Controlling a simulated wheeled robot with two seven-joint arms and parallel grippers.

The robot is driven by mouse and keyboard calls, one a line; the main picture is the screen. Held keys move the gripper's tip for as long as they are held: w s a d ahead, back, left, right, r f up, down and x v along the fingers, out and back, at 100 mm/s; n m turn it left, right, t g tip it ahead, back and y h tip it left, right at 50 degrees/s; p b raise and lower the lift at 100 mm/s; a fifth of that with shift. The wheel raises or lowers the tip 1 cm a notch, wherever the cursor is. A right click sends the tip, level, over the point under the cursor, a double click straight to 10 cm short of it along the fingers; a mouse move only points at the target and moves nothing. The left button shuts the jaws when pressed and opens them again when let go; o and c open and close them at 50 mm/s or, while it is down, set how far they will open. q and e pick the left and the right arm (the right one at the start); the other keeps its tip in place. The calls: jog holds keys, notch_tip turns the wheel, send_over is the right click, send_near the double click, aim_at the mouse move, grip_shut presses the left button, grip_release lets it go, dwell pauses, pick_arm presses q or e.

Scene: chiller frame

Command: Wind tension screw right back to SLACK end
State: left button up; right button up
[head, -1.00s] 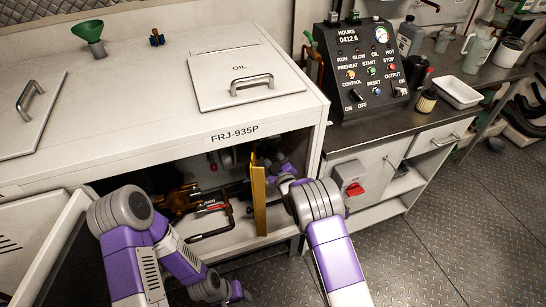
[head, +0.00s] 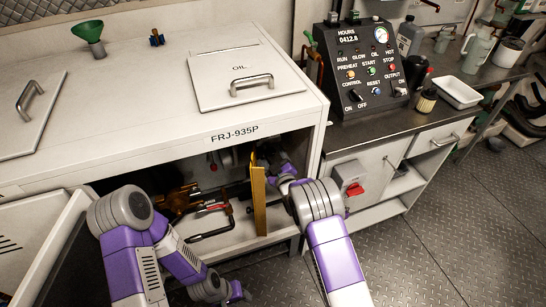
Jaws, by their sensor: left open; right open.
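The open bay of the white cabinet (head: 268,127) marked FRJ-935P shows dark and brass-coloured machinery (head: 178,203). A red-marked part (head: 212,208) and a dark bent rod (head: 210,235) are in front of it. I cannot make out the tension screw or its SLACK end for certain. My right gripper (head: 272,160) is inside the bay, behind and right of an upright yellow-brown panel edge (head: 259,200). Its fingers are mostly hidden, and I see nothing held. My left gripper (head: 240,292) is low in front of the cabinet, open and away from the machinery.
The bay's top edge and right post (head: 312,185) are close to my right arm. An open door (head: 50,255) stands at the lower left. A control panel (head: 362,70) and a bench with a red switch (head: 355,189) are on the right. The floor (head: 440,240) there is clear.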

jog(key=p+v, duration=0.2)
jog(key=v, duration=0.5)
jog(key=shift+s, duration=0.15)
